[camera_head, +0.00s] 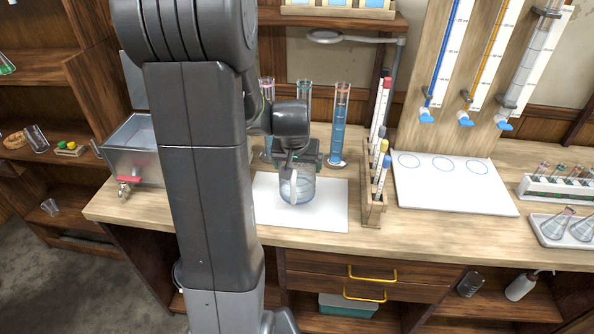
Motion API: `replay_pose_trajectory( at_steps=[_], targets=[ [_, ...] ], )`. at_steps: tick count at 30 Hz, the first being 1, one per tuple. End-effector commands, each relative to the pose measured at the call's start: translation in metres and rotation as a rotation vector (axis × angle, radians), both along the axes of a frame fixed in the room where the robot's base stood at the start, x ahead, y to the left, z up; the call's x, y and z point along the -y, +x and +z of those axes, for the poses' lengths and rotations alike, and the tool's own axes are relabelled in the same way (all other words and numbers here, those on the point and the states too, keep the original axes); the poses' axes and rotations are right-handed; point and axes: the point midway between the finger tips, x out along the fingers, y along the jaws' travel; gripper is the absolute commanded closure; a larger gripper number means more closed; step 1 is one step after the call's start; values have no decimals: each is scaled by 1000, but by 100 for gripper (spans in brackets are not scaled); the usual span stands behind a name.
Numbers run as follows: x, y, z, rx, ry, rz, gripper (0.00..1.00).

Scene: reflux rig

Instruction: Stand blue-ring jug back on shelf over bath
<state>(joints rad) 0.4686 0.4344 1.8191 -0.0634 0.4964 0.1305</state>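A clear glass jug (298,191) with a bluish tint and a faint ring stands upright on a white sheet (325,214) on the bench. My gripper (290,172) is at the jug's upper left side and overlaps its rim. I cannot tell whether its fingers touch or grip the jug. A grey metal bath (137,150) with a red-handled tap stands at the left of the bench, partly behind my arm. A wooden shelf (340,18) crosses the back wall; my arm hides whatever is directly over the bath.
Tall glass cylinders (339,130) stand close behind the jug. A wooden rack (374,195) with coloured-cap tubes is right of the sheet. A lamp arm (350,39) hangs under the shelf. A white board (455,187) with blue circles lies further right.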

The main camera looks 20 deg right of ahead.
Motion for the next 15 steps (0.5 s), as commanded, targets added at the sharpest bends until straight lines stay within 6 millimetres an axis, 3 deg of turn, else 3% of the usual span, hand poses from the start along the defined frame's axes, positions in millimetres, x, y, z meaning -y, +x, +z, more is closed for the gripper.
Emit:
replay_pose_trajectory(
  at_steps=[6,15],
  targets=[
    [0,0,-23,-1,1,0,72],
    [0,1,-24,1,-1,0,72]
  ],
)
